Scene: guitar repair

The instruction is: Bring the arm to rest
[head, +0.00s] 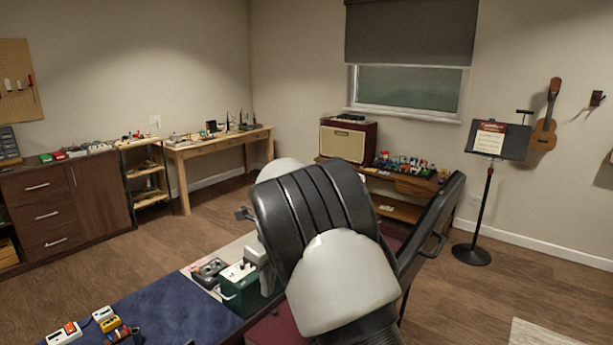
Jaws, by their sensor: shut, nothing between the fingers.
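My arm fills the lower middle of the head view as a large black and white link. My gripper (244,214) shows only as a small dark end at the left side of the arm; most of it is hidden behind the link. It is shut and holds nothing. It appears above the workbench (228,250), apart from the things on it; the exact height is hard to tell.
On the workbench are a blue mat (165,312), small pedals (65,333) and a green box (240,288). A dark open case lid (430,225) stands close right of my arm. A music stand (487,190) is farther right. Floor at left is clear.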

